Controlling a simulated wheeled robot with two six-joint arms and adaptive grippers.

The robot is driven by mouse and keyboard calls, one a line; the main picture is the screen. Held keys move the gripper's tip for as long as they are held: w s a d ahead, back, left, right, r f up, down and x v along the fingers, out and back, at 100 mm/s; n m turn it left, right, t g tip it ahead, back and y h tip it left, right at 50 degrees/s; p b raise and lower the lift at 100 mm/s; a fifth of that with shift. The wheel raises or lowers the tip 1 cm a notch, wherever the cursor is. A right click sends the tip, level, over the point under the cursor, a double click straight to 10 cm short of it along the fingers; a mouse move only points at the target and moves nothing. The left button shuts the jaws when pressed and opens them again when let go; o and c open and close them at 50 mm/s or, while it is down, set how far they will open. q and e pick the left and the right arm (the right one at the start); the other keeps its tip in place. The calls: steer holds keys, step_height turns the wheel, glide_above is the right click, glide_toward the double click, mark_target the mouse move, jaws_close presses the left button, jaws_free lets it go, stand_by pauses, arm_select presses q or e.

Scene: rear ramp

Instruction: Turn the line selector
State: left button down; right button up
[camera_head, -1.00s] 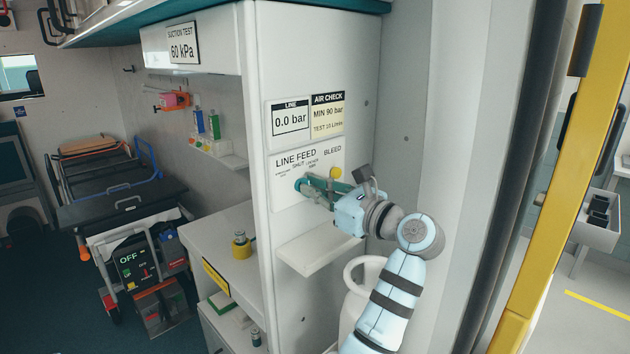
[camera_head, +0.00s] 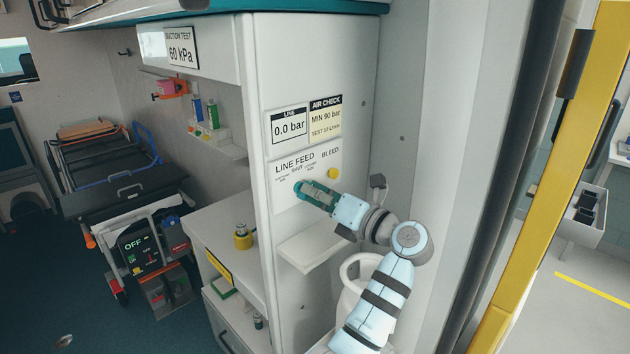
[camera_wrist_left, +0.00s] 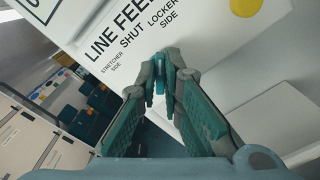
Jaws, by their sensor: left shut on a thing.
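The LINE FEED panel (camera_head: 283,185) is on the white cabinet wall, marked stretcher side, SHUT and locker side. The teal line selector (camera_head: 299,188) stands out from it below the lettering, mostly covered by my left gripper (camera_head: 306,191). The left gripper is shut on the selector, its arm reaching in from the lower right. In the left wrist view the fingertips (camera_wrist_left: 168,82) close together just below the word SHUT; the selector between them is hard to make out, so its exact angle cannot be told. My right gripper is not in view.
The LINE display (camera_head: 289,126) above reads 0.0 bar, beside the AIR CHECK card (camera_head: 326,119). The yellow BLEED button (camera_head: 333,173) sits right of the selector, close to my gripper. A white shelf (camera_head: 312,248) juts out below; a white cylinder (camera_head: 352,290) stands behind my arm.

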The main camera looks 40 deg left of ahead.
arm_select(q)
steer(key=shift+r+m, duration=0.15)
steer(key=shift+m, duration=0.35)
steer(key=c, duration=1.7)
jaws_free()
steer(key=d, duration=0.7)
steer(key=shift+s+d, duration=0.35)
steer(key=shift+a, duration=0.15)
